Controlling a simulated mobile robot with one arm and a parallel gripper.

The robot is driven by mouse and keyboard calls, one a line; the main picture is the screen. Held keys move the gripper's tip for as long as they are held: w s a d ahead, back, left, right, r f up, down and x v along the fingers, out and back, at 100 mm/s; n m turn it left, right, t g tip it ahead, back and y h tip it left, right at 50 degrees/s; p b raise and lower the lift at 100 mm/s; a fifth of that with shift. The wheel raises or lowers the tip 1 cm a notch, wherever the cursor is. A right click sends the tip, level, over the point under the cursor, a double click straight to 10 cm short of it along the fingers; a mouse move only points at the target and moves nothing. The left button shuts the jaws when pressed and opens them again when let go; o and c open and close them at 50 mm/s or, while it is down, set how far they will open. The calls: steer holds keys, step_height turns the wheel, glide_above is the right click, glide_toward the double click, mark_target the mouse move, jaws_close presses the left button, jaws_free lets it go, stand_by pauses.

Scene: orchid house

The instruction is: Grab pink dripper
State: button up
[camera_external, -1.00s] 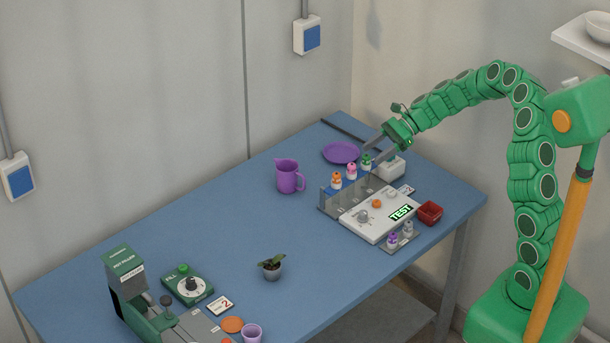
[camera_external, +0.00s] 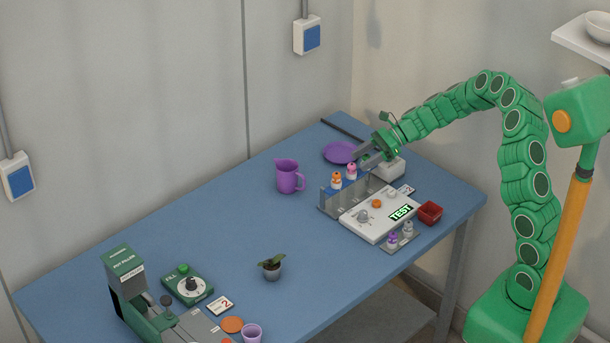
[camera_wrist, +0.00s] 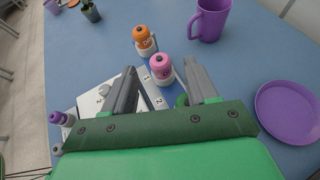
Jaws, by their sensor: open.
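The pink dripper (camera_external: 352,170) stands upright in the back row of the test station, just right of the orange dripper (camera_external: 337,180). In the wrist view the pink dripper (camera_wrist: 161,66) shows ahead of my gripper, roughly between the lines of its two fingers. My gripper (camera_external: 361,158) is open and empty, close above and behind the pink dripper in the external view. In the wrist view its fingers (camera_wrist: 163,76) point toward the dripper; I cannot tell whether they touch it. The green dripper is mostly hidden by my gripper.
A purple jug (camera_external: 288,176) and purple plate (camera_external: 340,152) stand nearby. The white station (camera_external: 372,222) carries a TEST label, with purple (camera_external: 392,241) and white drippers in front. The table's middle is mostly clear around a potted plant (camera_external: 271,267).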

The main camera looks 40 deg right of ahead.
mark_target(356, 171)
steer(key=shift+x, duration=1.5)
steer(key=shift+c, duration=0.2)
jaws_close()
steer(key=shift+r, duration=0.1)
